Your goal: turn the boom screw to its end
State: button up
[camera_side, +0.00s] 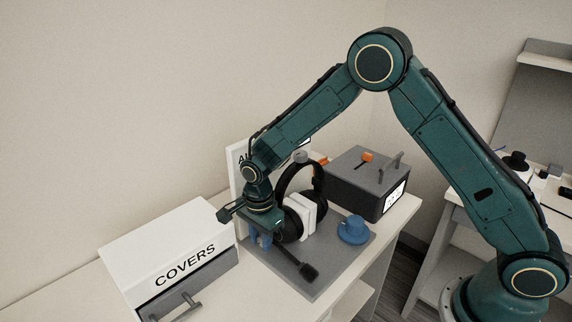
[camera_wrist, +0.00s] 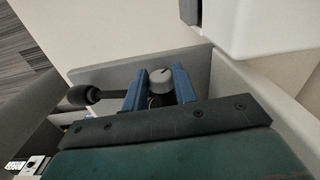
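The boom screw (camera_wrist: 160,81) is a light grey round knob with a dark mark on its top, seen in the wrist view. My gripper (camera_wrist: 160,84) has its two blue fingers on either side of the knob, close to its edges. I cannot tell whether they press on it. In the side view my gripper (camera_side: 262,240) points down at the headset's near-left side and hides the screw. The black headset (camera_side: 285,190) stands upright with white pads between its cups. Its microphone boom (camera_side: 296,263) extends toward the front, and its dark tip (camera_wrist: 84,95) shows in the wrist view.
The headset stands on a grey tray (camera_side: 335,272). A blue knob-like piece (camera_side: 353,230) sits to its right. A white COVERS box (camera_side: 170,252) with a drawer is at left. A dark grey box (camera_side: 365,184) with an orange slider stands behind right.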

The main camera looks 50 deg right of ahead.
jog(key=shift+c, duration=0.5)
jog(key=shift+s+t, duration=0.1)
jog(key=shift+t, duration=0.5)
jog(key=shift+s+t, duration=0.15)
jog(key=shift+t, duration=0.75)
jog(key=shift+s+t, duration=0.15)
jog(key=shift+t, duration=0.75)
jog(key=shift+s+f+t, duration=0.15)
jog(key=shift+f+t, duration=0.05)
jog(key=shift+t, duration=1.2)
jog(key=shift+s+f+t, duration=0.1)
jog(key=shift+t, duration=1.1)
jog(key=o, duration=1)
jog(key=shift+c, duration=0.2)
